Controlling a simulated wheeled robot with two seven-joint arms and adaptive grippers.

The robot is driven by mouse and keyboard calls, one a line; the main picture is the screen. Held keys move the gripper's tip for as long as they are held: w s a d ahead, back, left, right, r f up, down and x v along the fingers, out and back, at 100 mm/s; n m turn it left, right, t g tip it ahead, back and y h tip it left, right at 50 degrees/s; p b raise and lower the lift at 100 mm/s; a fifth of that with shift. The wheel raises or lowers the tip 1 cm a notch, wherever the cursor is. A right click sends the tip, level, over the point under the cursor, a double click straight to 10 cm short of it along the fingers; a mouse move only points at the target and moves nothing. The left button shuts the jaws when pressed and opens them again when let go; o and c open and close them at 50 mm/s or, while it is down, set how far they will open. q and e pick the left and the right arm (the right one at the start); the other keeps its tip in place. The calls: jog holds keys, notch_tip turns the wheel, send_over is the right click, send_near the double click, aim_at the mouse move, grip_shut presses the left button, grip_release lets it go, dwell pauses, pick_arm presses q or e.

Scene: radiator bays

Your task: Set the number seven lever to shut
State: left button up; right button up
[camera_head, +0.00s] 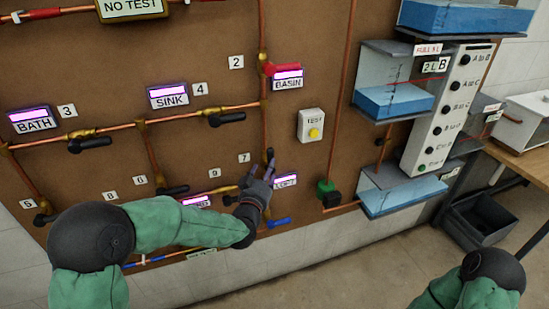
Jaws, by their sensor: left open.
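The number 7 tag (244,157) is on the brown board, left of a vertical copper pipe. My left gripper (272,162) is open at that pipe, just right of the tag and beside the LOFT label (285,181). It covers the valve area there. A dark upright piece shows at the fingertips; I cannot tell whether it is the number seven lever or a finger. The lever's position and any contact are unclear. My right arm (490,270) shows at the bottom right, with its gripper out of frame.
Other levers are close by: a black one (172,190) near tag 6, a blue one (279,222) below my gripper, and a red one (270,70) near tag 2. A TEST button box (311,126) and clear tanks (394,101) are to the right.

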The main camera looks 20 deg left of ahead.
aim_at(272, 156)
pick_arm(q)
jog(key=w+b, duration=0.1)
jog(key=w, duration=0.7)
jog(key=shift+w, duration=0.1)
jog(key=shift+c, duration=0.3)
grip_shut()
